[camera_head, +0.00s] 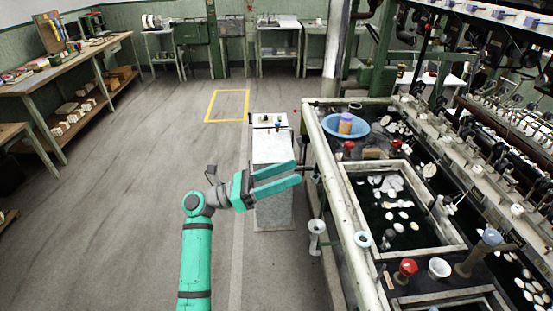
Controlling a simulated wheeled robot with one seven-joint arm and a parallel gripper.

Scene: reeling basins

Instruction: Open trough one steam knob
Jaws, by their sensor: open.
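Red knobs stand along the reeling bench: a near one (406,268) by the front basin, and a farther one (349,147) just below the blue dish. I cannot tell which of them belongs to trough one. A framed basin (352,207) of dark water with white cocoons lies between them. My gripper (296,173) is open and empty, its two green fingers pointing right toward the bench's left edge. It is apart from both red knobs, left of the basin. No knob shows clearly whether it is open or shut.
A narrow white-topped stand (272,150) is behind my gripper. A funnel-like fitting (316,228) sticks out at the bench's left side. A white cup (440,267) stands beside the near knob. The floor at left is clear.

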